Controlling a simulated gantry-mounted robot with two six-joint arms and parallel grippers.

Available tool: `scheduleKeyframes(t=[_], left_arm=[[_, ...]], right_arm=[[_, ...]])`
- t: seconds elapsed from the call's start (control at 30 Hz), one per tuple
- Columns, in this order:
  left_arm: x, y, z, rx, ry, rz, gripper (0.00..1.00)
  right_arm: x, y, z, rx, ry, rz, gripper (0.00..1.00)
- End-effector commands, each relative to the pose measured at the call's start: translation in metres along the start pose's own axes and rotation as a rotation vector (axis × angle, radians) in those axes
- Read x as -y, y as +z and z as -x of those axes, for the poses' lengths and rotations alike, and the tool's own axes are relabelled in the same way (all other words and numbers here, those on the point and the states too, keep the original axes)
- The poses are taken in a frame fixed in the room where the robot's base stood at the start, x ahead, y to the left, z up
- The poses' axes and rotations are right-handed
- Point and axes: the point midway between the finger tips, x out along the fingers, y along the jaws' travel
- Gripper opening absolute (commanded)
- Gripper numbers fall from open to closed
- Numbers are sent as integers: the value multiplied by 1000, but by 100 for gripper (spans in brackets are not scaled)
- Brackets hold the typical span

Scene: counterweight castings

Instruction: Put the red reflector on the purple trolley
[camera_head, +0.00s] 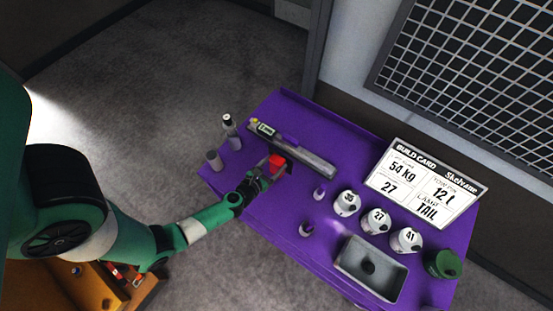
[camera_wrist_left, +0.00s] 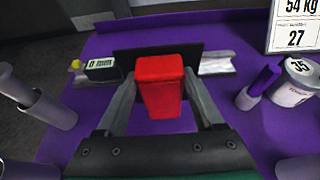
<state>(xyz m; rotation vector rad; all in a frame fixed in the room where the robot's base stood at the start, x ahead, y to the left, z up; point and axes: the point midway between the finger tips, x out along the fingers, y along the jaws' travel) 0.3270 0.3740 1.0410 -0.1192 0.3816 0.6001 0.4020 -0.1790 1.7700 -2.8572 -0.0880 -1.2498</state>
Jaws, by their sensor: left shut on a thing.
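The red reflector (camera_head: 277,163) is between the fingers of my left gripper (camera_head: 265,174), which is shut on it. In the left wrist view the reflector (camera_wrist_left: 160,84) stands roughly upright between both fingers of the gripper (camera_wrist_left: 162,100). It is over the purple trolley (camera_head: 262,217), in front of a dark upright plate (camera_wrist_left: 152,58) on a grey rail. I cannot tell whether its underside touches the trolley top, which also shows in the wrist view (camera_wrist_left: 232,94). My right gripper is not in view.
The grey rail (camera_head: 315,164) with a small display (camera_head: 266,129) runs behind the reflector. Purple pegs (camera_head: 319,193) and grey cylinders (camera_head: 214,160) stand nearby. Numbered white castings (camera_head: 346,203), a grey tray (camera_head: 370,268), a green pot (camera_head: 443,264) and a build card (camera_head: 424,187) occupy the right side.

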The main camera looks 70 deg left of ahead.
Motion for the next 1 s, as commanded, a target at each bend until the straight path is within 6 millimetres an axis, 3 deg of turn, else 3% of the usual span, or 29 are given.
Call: scheduleKeyframes(t=[0.07, 0.3, 0.5, 0.9, 0.93, 1.0], left_arm=[[-2, -8, -12, 2, 2, 1, 1], [-2, -12, -20, 2, 0, 0, 1], [-3, -43, -38, 1, 0, 1, 1], [-3, -45, -39, 2, 0, 0, 1], [-3, -44, -38, 1, 0, 0, 73], [-3, -44, -38, 1, 0, 0, 86]], right_arm=[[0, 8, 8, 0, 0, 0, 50], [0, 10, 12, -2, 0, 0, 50], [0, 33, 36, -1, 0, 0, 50], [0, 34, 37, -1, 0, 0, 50], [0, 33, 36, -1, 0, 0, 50], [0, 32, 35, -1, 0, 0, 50]])
